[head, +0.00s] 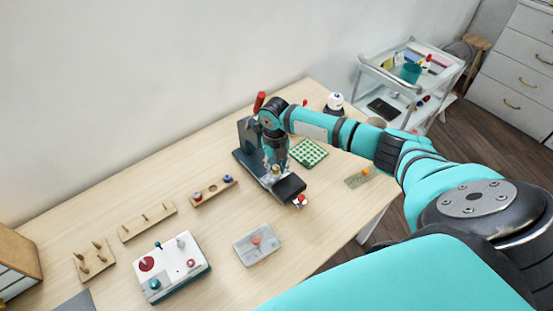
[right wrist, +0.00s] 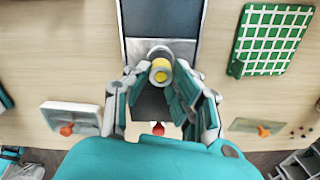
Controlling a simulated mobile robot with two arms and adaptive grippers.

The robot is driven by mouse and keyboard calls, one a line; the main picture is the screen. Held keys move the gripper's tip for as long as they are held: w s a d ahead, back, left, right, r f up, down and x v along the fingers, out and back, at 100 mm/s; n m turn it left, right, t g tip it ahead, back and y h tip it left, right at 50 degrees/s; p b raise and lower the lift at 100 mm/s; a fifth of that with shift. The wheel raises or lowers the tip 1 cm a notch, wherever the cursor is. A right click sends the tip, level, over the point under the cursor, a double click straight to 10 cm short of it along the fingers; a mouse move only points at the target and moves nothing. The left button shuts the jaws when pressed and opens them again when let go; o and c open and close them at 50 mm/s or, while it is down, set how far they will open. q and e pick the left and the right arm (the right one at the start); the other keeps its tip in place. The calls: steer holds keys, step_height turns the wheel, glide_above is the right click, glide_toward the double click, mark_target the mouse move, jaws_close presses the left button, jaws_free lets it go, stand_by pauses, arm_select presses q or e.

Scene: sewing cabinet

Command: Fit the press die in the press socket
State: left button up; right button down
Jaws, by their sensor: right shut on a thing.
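My right gripper (head: 275,165) is shut on the press die, a small silver cylinder with a yellow end. The die (right wrist: 160,72) shows between the fingers in the right wrist view. The gripper points down over the front of the dark grey press (head: 244,135), which has a red-tipped lever. A black block (head: 289,188) is at the front of the press, just beyond the fingers. The press base also shows in the right wrist view (right wrist: 160,18). The socket is hidden or too small to tell, so I cannot tell whether the die touches it. My left gripper is not in view.
A green gridded mat (head: 308,153) lies right of the press. A grey tray with an orange knob (head: 256,246), a white control box (head: 172,266) and wooden peg boards (head: 148,222) lie in front and left. A white trolley (head: 408,80) stands beyond the table.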

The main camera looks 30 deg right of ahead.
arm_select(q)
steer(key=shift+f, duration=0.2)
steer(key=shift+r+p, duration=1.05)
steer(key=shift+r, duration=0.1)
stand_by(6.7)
